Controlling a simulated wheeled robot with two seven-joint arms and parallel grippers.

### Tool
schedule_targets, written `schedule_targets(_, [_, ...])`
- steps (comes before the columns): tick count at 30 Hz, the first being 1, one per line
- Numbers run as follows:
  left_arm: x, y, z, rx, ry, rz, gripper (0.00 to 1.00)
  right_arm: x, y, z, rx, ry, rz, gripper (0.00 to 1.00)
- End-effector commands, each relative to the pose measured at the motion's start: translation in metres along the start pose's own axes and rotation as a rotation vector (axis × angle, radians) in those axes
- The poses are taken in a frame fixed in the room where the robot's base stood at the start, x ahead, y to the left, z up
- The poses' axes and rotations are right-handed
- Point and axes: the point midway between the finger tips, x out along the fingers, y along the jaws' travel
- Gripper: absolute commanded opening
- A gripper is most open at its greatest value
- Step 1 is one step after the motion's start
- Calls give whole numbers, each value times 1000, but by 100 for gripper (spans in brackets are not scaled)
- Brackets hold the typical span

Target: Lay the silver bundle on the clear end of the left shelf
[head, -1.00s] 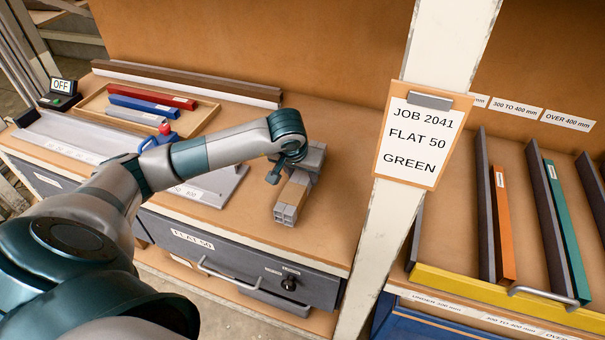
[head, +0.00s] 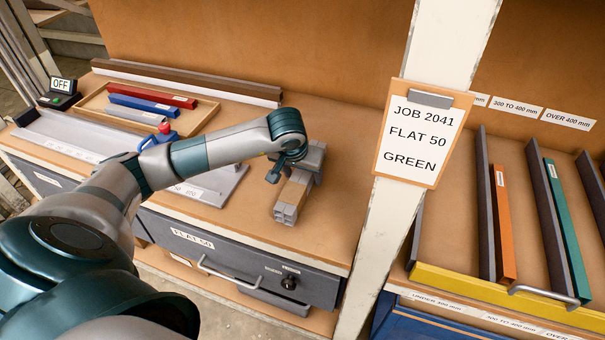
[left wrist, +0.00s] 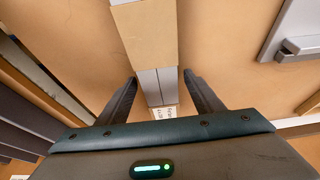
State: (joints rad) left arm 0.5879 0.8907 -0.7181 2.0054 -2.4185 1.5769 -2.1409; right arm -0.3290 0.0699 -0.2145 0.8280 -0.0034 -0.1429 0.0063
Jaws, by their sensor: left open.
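The silver bundle (head: 287,214) is a short stack of square silver tubes with a brown wrap round its middle. It lies on the right part of the left bench top (head: 340,150). My left gripper (head: 292,168) is over the bundle, and my wrist partly hides it in the head view. In the left wrist view, the open fingers of my left gripper (left wrist: 159,78) stand on either side of the bundle (left wrist: 156,85), with gaps to both. I cannot tell how far down they reach. My right gripper is not in view.
A wooden tray (head: 95,101) with red, blue and grey bars stands at the left, near a blue clamp (head: 161,137) with a red knob. A post with a job card (head: 421,134) divides the bench from the bar rack (head: 450,210). Bare bench lies right of the bundle.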

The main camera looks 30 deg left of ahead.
Motion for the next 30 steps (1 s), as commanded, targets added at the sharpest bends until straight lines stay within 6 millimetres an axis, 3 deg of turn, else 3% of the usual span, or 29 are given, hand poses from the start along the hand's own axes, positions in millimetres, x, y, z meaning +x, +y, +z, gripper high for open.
schedule_targets(8, [-22,0,-2,1,4,0,60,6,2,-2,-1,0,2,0])
schedule_targets(15, [-66,0,-1,1,5,0,60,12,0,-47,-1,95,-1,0])
schedule_targets(21, [-99,0,-1,1,4,0,60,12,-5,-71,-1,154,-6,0])
schedule_targets(30, [-121,0,0,0,1,0,60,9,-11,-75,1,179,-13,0])
